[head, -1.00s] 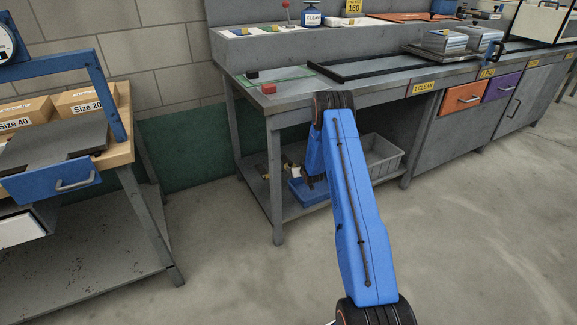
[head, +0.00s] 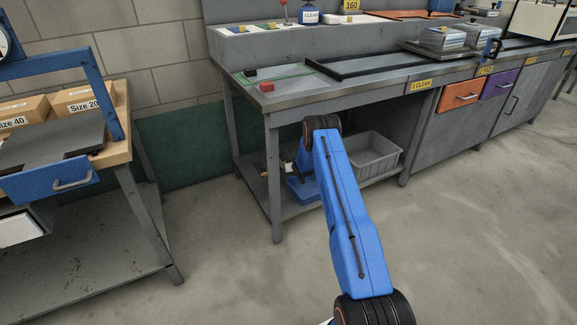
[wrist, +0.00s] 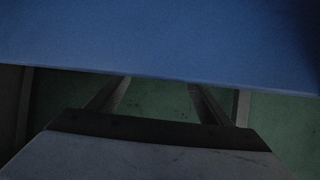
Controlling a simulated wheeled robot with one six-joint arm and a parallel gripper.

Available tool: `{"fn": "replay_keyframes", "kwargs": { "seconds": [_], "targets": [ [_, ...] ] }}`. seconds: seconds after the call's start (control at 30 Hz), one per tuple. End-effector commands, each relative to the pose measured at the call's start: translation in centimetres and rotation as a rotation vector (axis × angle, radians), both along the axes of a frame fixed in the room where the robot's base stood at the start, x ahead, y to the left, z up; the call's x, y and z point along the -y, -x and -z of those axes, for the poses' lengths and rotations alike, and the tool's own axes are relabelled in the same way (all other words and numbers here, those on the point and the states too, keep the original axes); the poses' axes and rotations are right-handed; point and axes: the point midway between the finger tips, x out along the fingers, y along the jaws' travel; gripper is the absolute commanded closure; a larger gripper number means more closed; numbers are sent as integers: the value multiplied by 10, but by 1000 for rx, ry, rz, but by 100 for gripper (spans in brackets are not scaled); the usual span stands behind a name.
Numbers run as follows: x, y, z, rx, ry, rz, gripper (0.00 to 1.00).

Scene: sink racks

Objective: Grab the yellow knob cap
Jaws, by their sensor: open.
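I cannot pick out the yellow knob cap with certainty. A small yellow piece (head: 272,26) lies among small coloured pieces on the raised ledge at the back of the bench, too small to identify. Some small yellowish and white items on the lower shelf are also unclear. In the head view my blue arm reaches down before the bench's lower shelf, and its gripper end is mostly hidden. In the dark wrist view my gripper (wrist: 155,88) shows two spread fingers with nothing visible between them. A blue surface (wrist: 160,35) fills the top of that view.
The lower shelf (head: 268,205) carries a blue bin (head: 303,190) and a grey bin (head: 375,158). The bench's front leg (head: 275,190) stands left of my arm. A red block (head: 266,86) and a black block (head: 250,72) lie on the bench top. Floor at right is clear.

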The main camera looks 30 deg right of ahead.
Motion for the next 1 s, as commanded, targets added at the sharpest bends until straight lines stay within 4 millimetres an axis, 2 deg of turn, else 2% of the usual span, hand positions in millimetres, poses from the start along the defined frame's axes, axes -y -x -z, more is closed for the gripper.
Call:
{"fn": "replay_keyframes", "kwargs": {
  "seconds": [0.47,0.8,0.83,1.0],
  "targets": [
    [9,-42,19,2,0,0,27],
    [10,-47,22,0,0,0,27],
    [10,-47,22,0,0,0,29],
    [10,-46,22,0,0,0,70]
  ]
}}
